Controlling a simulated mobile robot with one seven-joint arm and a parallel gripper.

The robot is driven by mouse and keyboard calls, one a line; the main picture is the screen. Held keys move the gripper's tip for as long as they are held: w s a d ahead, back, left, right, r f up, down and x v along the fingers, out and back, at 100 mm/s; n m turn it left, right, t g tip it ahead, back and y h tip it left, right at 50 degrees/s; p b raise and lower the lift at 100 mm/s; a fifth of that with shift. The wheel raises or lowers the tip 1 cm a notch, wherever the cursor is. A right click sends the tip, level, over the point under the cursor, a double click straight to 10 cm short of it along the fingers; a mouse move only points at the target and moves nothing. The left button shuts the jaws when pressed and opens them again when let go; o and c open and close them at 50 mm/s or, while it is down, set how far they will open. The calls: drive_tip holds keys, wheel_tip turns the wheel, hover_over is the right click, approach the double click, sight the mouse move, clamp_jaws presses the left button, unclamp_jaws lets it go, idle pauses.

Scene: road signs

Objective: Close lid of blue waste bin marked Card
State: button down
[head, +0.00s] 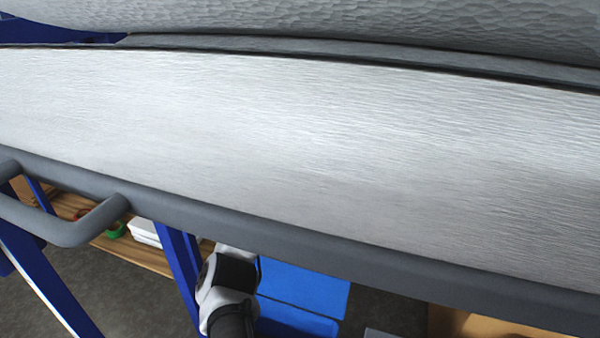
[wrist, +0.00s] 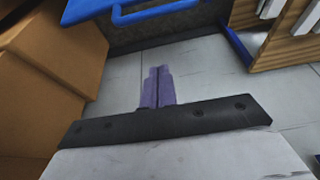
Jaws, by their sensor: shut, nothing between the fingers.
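A blue panel (head: 305,290) shows low in the head view, just right of my arm and below the grey rail. It looks like part of a blue bin or its lid, but no "Card" marking is visible. In the wrist view a blue edge with a handle-like loop (wrist: 150,12) shows at the top, above a dark grey side. I cannot tell from these views whether the lid is open or shut. My gripper (wrist: 159,70) has its purple fingers together and empty, pointing towards the blue edge and apart from it. My fingertips are hidden in the head view.
A large metal sheet (head: 300,150) with a grey tube rail (head: 330,257) fills most of the head view. Blue frame legs (head: 178,262) and a wooden shelf (head: 150,257) stand at lower left. In the wrist view, cardboard boxes (wrist: 60,50) are left and a wooden rack (wrist: 275,50) right.

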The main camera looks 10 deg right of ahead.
wheel_tip(320, 180, down, 8)
drive_tip(key=p, duration=0.2)
drive_tip(key=shift+s+a+f, duration=0.15)
drive_tip(key=shift+s+a, duration=0.2)
drive_tip(key=shift+s, duration=0.1)
idle(0.4)
